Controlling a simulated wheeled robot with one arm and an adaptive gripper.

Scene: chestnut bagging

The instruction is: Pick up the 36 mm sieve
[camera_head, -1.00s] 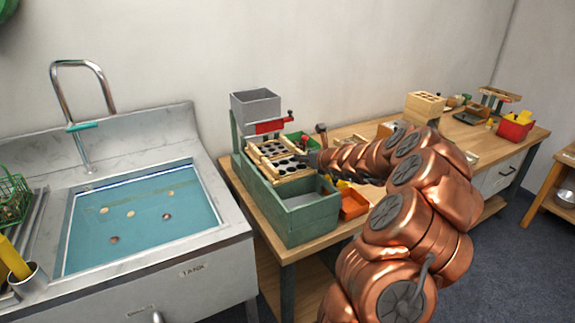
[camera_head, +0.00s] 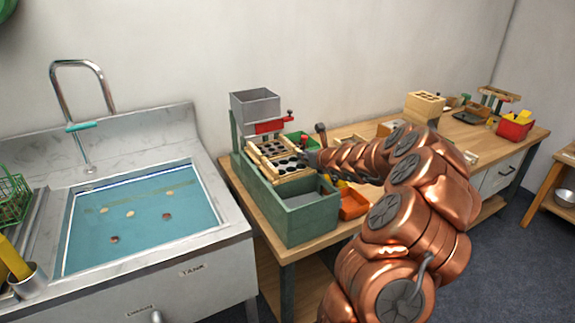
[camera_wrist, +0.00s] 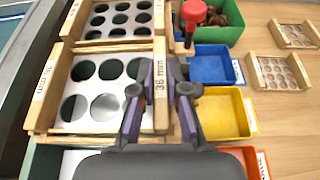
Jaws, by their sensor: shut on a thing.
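The 36 mm sieve (camera_wrist: 105,103) is a wooden frame with a pale plate and large round holes. In the wrist view its two side bars both read "36 mm". In the head view it lies on the green machine (camera_head: 289,166), at the near end of its top. My gripper (camera_wrist: 160,97) is shut on the sieve's right-hand bar, one finger on each side of it. In the head view the gripper (camera_head: 315,158) is at the sieve's right side, its fingers too small to make out.
Another sieve (camera_wrist: 112,33) with smaller holes lies just behind. Blue (camera_wrist: 211,66) and yellow (camera_wrist: 222,113) bins stand right of the machine, beside a red knob (camera_wrist: 193,12). Two small sieves lie on the bench (camera_wrist: 285,118). The water tank (camera_head: 140,215) is at the left.

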